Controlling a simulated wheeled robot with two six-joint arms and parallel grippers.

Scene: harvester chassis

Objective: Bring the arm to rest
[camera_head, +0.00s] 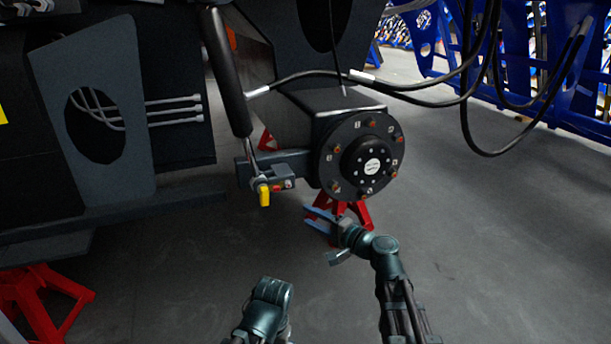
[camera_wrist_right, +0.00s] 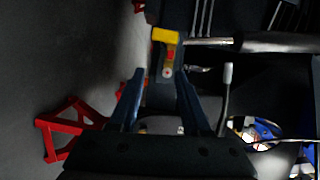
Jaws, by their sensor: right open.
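My right arm comes up from the bottom of the head view, and its right gripper (camera_head: 308,215) points left, below the round black hub (camera_head: 368,160). Its two blue fingers are apart with nothing seen between them. In the right wrist view the gripper (camera_wrist_right: 160,82) is also open, its fingers pointing toward a yellow-ended part (camera_wrist_right: 165,36). I cannot tell the gap to that part. A dark green link of my other arm shows at the bottom centre of the head view; no left fingers show.
A red stand (camera_head: 352,214) is under the hub, partly behind my right gripper. A yellow piece (camera_head: 264,195) hangs at the cylinder's lower end. Black hoses (camera_head: 430,88) loop at upper right. Another red stand (camera_head: 40,297) is at lower left. Grey floor (camera_head: 500,250) is clear at right.

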